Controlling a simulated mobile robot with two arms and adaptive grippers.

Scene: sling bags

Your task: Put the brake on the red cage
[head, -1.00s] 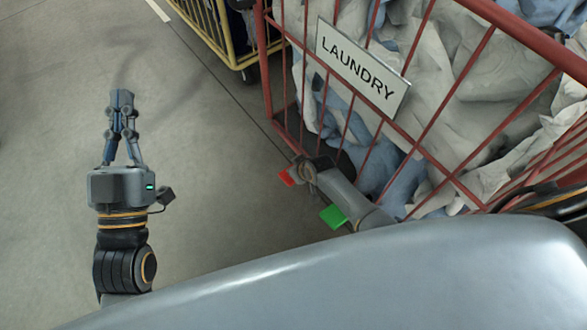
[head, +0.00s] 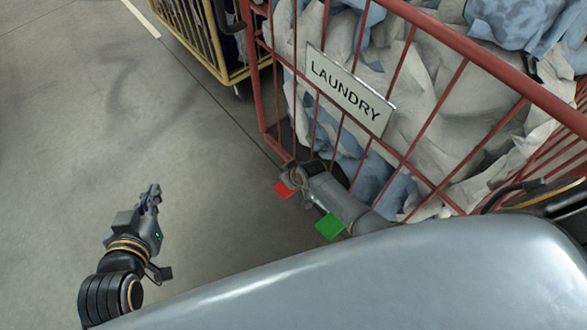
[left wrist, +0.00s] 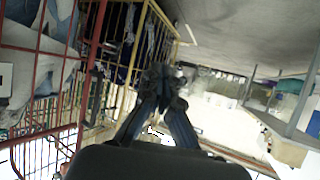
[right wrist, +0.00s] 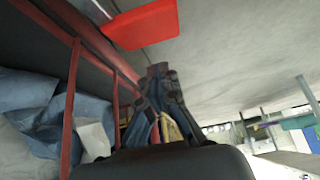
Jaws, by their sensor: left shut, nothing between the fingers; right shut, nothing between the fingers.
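The red cage (head: 460,72) is a red barred cart holding laundry, with a LAUNDRY sign (head: 349,90). Low at its near side are a red pedal (head: 284,189) and a green pedal (head: 329,226). In the right wrist view the red pedal (right wrist: 145,25) is just beyond the fingertips of my right gripper (right wrist: 160,70), which is shut and empty; I cannot tell if they touch. The head view does not show these fingertips clearly. My left gripper (head: 153,188) is shut and empty, above open floor left of the cage.
A yellow cage (head: 210,45) stands behind the red cage, close to its far corner. The floor (head: 90,120) on the left is clear. In the left wrist view, red bars (left wrist: 45,135) fill the left side.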

